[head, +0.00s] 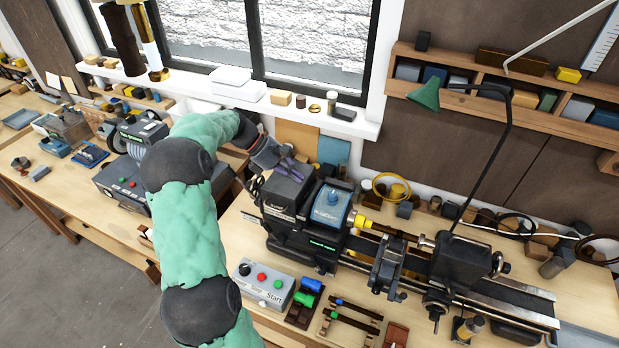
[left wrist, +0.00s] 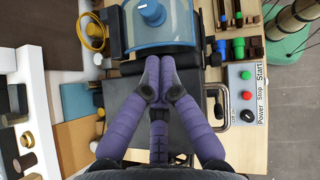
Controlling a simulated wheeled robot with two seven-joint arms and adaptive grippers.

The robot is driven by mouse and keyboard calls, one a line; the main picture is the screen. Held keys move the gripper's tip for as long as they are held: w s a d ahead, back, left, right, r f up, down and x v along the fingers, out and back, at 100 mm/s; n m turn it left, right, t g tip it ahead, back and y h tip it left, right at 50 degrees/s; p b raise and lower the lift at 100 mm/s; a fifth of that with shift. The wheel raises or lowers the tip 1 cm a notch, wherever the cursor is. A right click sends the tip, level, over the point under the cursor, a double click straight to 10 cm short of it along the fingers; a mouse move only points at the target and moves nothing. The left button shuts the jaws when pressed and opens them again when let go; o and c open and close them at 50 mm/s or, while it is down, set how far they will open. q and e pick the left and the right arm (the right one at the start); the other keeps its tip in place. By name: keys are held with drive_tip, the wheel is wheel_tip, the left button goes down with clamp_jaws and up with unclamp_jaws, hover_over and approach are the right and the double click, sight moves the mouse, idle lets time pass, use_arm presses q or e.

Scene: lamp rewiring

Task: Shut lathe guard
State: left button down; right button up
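The lathe (head: 300,235) stands on the wooden bench. Its guard (head: 328,209) is a blue, see-through curved cover with a blue knob (head: 333,197), beside the black headstock. In the left wrist view the guard (left wrist: 160,32) is at the top, just beyond my fingertips. How far it is swung down I cannot tell. My left gripper (head: 286,170) is over the dark headstock top, left of the guard. In the left wrist view its purple fingers (left wrist: 157,72) are drawn together with nothing seen between them. Contact with the guard's edge is unclear. My right gripper is out of view.
A control box (head: 264,287) with colored buttons sits in front of the lathe; small trays lie to its right. A black lamp arm with green shade (head: 426,94) rises behind the lathe. A yellow ring (head: 391,186) and other clutter line the back. A windowsill lies behind my gripper.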

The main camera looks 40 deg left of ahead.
use_arm(q)
drive_tip(key=p, duration=0.1)
approach(329, 203)
drive_tip(key=x, duration=0.3)
drive_tip(key=shift+w+d, duration=0.1)
drive_tip(key=shift+w, duration=0.05)
drive_tip(key=shift+w+d+f, duration=0.1)
drive_tip(key=shift+d+f, duration=0.15)
drive_tip(key=shift+f, duration=0.15)
drive_tip(key=shift+w+f, duration=0.1)
drive_tip(key=w+d+p, duration=0.1)
drive_tip(key=w+d, duration=0.2)
drive_tip(key=d, duration=0.8)
drive_tip(key=shift+w+d, duration=0.2)
drive_tip(key=shift+p, duration=0.35)
